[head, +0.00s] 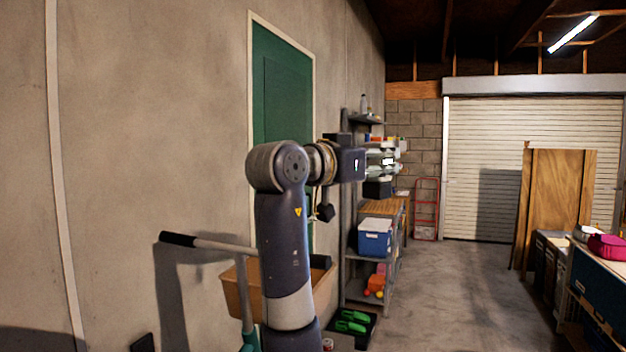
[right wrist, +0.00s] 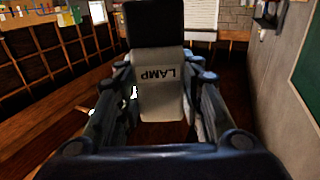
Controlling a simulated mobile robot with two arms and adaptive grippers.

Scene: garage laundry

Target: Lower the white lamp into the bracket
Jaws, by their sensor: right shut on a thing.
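The lamp (right wrist: 160,95) is a white block marked "LAMP", with a black part on it; the lettering looks upside down in the right wrist view. My right gripper (right wrist: 160,85) is shut on it, one finger on each side of the white part. I cannot make out the bracket in either view. My left gripper is not in view.
A shelf unit holds a blue box (head: 375,238) beyond my arm. A green door (head: 280,90) is behind. The floor (head: 450,290) is clear toward the roller door (head: 540,150).

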